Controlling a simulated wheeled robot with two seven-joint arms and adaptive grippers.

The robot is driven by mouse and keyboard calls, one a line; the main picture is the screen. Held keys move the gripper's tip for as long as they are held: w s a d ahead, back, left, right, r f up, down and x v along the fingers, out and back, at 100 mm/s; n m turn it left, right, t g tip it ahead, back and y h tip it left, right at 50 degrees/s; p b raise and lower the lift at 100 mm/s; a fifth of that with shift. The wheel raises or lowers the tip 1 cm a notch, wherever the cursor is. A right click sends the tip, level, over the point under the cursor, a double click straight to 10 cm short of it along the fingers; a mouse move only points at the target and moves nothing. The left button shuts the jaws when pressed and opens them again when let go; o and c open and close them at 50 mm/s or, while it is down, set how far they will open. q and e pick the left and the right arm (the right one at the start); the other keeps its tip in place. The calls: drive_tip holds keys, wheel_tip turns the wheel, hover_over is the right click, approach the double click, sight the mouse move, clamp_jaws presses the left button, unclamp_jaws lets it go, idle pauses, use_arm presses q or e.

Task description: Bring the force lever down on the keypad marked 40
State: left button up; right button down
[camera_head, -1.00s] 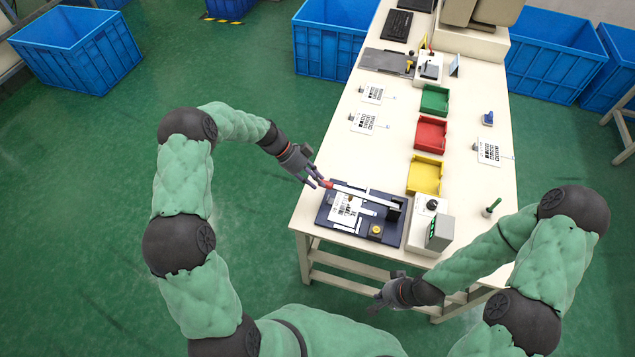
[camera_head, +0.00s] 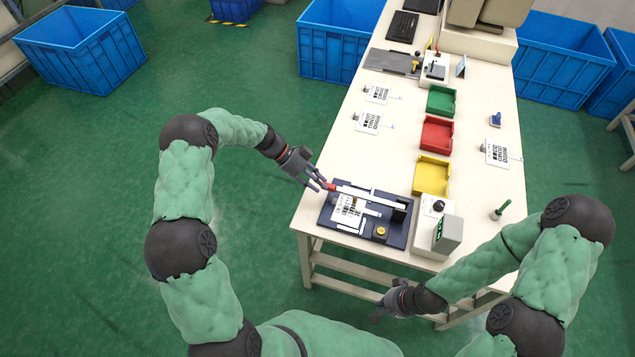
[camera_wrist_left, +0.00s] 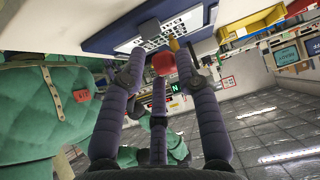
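The force lever (camera_head: 368,194) is a pale bar with a red knob (camera_head: 330,187) at its left end, on a dark blue base (camera_head: 397,236) at the table's near end. A white keypad film (camera_head: 346,208) with black keys lies on the base under the lever; its marking is too small to read. My left gripper (camera_head: 326,184) is at the red knob. In the left wrist view the knob (camera_wrist_left: 163,64) sits between the spread fingers, with a gap on the left side, so the gripper looks open. My right gripper (camera_head: 379,312) hangs empty before the table's near edge.
A grey box with a green display (camera_head: 447,234) stands right of the base. Yellow (camera_head: 431,175), red (camera_head: 437,133) and green (camera_head: 441,100) trays line the table's middle. Other keypad films (camera_head: 367,123) lie farther back. A green-handled tool (camera_head: 502,209) stands at the right.

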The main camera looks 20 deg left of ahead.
use_arm(q)
drive_tip(key=shift+o, duration=0.6)
drive_tip(key=shift+w+a, duration=0.2)
drive_tip(key=shift+w, duration=0.25)
drive_tip(key=shift+d+f, duration=0.1)
drive_tip(key=shift+d, duration=0.1)
drive_tip(key=shift+s+a, duration=0.1)
drive_tip(key=shift+s, duration=0.05)
drive_tip(key=v, duration=1.2)
